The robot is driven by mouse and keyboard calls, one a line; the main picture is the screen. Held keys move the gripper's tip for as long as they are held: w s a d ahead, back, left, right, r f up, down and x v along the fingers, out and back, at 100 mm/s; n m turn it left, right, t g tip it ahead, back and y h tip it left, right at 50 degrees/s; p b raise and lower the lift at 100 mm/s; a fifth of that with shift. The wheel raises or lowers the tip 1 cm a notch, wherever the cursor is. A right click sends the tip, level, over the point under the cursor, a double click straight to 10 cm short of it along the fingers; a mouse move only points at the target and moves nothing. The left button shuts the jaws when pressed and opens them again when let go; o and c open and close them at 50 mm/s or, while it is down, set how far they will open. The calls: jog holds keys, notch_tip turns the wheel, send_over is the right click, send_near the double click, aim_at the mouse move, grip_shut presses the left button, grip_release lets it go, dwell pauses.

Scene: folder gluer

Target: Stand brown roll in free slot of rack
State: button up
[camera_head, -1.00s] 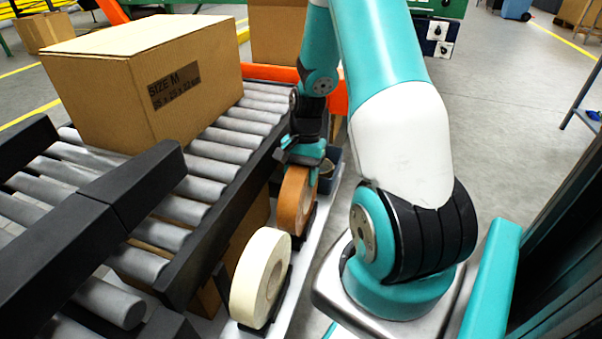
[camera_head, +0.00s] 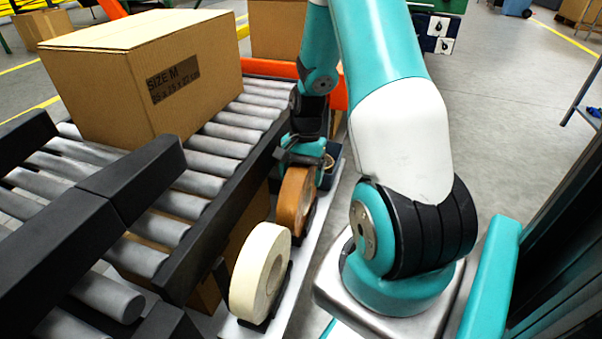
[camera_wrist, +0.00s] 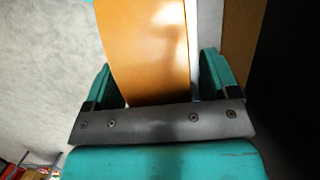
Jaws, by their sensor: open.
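The brown roll (camera_head: 292,202) stands upright on its edge in the black rack (camera_head: 309,221), behind the cream roll. My gripper (camera_head: 304,154) is at the top of the brown roll. In the wrist view the brown roll (camera_wrist: 148,50) lies between the two teal fingers of my gripper (camera_wrist: 160,85), with a gap showing at the right finger. The fingers are open and not closed on it. The cream roll (camera_head: 254,273) stands upright in a nearer slot. Much of the rack is hidden by the rolls.
The roller conveyor (camera_head: 216,157) with a large cardboard box (camera_head: 140,85) runs close along the left of the rolls. A dark blue bin (camera_head: 327,172) sits just behind the brown roll. Open floor (camera_head: 510,100) lies to the right.

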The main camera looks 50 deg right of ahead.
jog(key=p+v, duration=0.6)
jog(key=v, duration=1.1)
jog(key=shift+r+p, duration=0.2)
jog(key=shift+p, duration=0.1)
jog(key=shift+d, duration=0.1)
jog(key=a+r+n+t, duration=0.1)
jog(key=a+r+n, duration=0.4)
jog(key=a, duration=0.6)
jog(key=a+r+n, duration=0.3)
jog(key=a+n, duration=0.3)
jog(key=a, duration=0.6)
jog(key=s+a+r+n+y, duration=0.1)
jog(key=s+a+r+n, duration=0.3)
jog(key=s+a+n, duration=0.75)
notch_tip(320, 180, up, 29)
jog(key=s+a+m+p, duration=0.1)
jog(key=p, duration=2.8)
jog(key=shift+s+a+y, duration=0.25)
jog(key=shift+a+y, duration=0.05)
jog(key=shift+a, duration=0.05)
